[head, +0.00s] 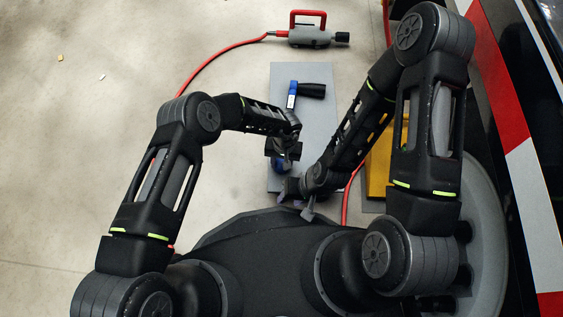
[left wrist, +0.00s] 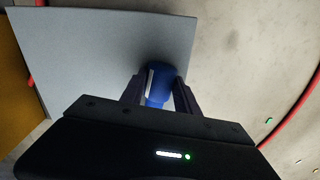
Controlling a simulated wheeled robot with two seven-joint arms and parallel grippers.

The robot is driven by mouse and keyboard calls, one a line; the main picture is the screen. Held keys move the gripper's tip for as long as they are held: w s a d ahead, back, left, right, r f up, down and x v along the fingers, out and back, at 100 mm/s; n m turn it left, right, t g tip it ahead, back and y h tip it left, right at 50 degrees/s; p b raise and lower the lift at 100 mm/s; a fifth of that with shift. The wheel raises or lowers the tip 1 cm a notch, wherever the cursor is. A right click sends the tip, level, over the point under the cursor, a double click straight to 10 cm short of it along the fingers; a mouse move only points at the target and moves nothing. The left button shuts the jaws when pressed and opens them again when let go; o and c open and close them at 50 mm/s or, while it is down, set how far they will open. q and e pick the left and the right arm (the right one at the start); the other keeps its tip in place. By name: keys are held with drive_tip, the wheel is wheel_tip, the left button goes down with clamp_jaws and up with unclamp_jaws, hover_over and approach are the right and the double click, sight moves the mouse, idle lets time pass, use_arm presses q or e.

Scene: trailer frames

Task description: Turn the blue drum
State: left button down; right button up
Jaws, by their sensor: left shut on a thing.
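In the head view my left gripper (head: 281,150) is over the lower part of a grey plate. A bit of blue drum (head: 281,164) shows just under it, and most of the drum is hidden there. In the left wrist view the blue drum (left wrist: 161,84) stands between the two fingers of my left gripper (left wrist: 160,92), which is shut on it. A pale strip runs along the drum's side. My right gripper (head: 299,197) is low near the plate's bottom end, beside my base. Its fingers are partly hidden, and I cannot tell whether they are apart.
The grey plate (head: 310,125) carries a blue part (head: 292,96) with a black handle (head: 311,89). A grey tool with a red handle (head: 309,34) lies beyond, trailing a red hose (head: 225,52). A yellow object (head: 377,165) is right of the plate. Open floor lies left.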

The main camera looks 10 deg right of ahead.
use_arm(q)
drive_tip(key=shift+d+f+y+b, duration=0.15)
drive_tip(key=shift+f+y+b, duration=0.3)
drive_tip(key=shift+b, duration=0.5)
drive_tip(key=shift+r, duration=0.4)
drive_tip(key=c, duration=0.9)
unclamp_jaws()
drive_tip(key=shift+r, duration=0.15)
drive_tip(key=r+p, duration=0.1)
drive_tip(key=r, duration=0.1)
drive_tip(key=r+p, duration=0.1)
drive_tip(key=r, duration=0.2)
drive_tip(key=d+r+p, duration=0.1)
drive_tip(key=r, duration=0.1)
drive_tip(key=shift+s+r, duration=0.25)
